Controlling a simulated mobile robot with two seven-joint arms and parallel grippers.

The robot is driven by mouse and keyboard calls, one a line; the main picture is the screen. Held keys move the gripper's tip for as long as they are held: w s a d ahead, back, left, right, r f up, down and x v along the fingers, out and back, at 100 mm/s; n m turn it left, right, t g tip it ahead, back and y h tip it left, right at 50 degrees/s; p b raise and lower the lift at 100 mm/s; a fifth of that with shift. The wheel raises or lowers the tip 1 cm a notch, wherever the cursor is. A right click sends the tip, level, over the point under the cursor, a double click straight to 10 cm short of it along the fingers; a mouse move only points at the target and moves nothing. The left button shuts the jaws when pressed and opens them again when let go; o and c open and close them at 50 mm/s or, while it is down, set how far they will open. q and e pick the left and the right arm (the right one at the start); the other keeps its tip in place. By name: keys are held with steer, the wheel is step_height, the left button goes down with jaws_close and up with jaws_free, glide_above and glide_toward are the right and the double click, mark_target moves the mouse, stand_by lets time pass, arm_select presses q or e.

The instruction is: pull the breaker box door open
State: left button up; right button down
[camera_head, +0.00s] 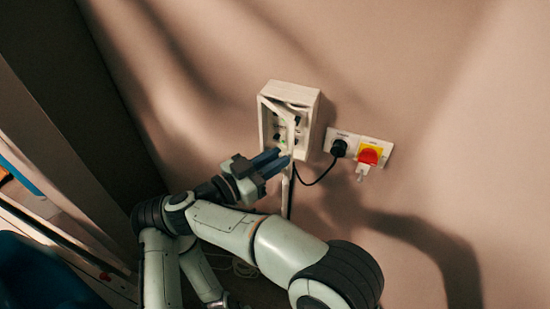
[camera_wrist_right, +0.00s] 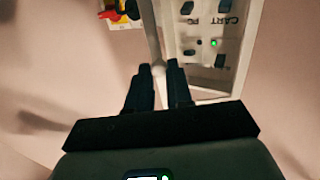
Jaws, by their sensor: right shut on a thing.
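The breaker box (camera_head: 306,103) is a pale box on the wall in the head view. Its inside shows, with dark switches and a green light; the wrist view shows the switch panel (camera_wrist_right: 203,45) with upside-down lettering. The door (camera_wrist_right: 149,32) is a thin pale panel seen nearly edge-on, standing out from the box. My right gripper (camera_head: 277,163) is at the box's lower edge. In the wrist view its dark fingers (camera_wrist_right: 158,72) are shut on a small pale door handle between their tips. My left gripper is not seen.
To the right of the box is a wall socket plate (camera_head: 343,135) with a black plug and a red-and-yellow switch (camera_head: 369,156). A black cable (camera_head: 318,181) hangs below the plug. The wall further right is clear. A dark corner lies at left.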

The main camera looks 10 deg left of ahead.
steer(key=c, duration=1)
jaws_free()
steer(key=shift+c, duration=0.2)
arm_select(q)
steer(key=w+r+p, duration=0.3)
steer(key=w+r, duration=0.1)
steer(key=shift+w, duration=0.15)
arm_select(e)
step_height(320, 180, up, 20)
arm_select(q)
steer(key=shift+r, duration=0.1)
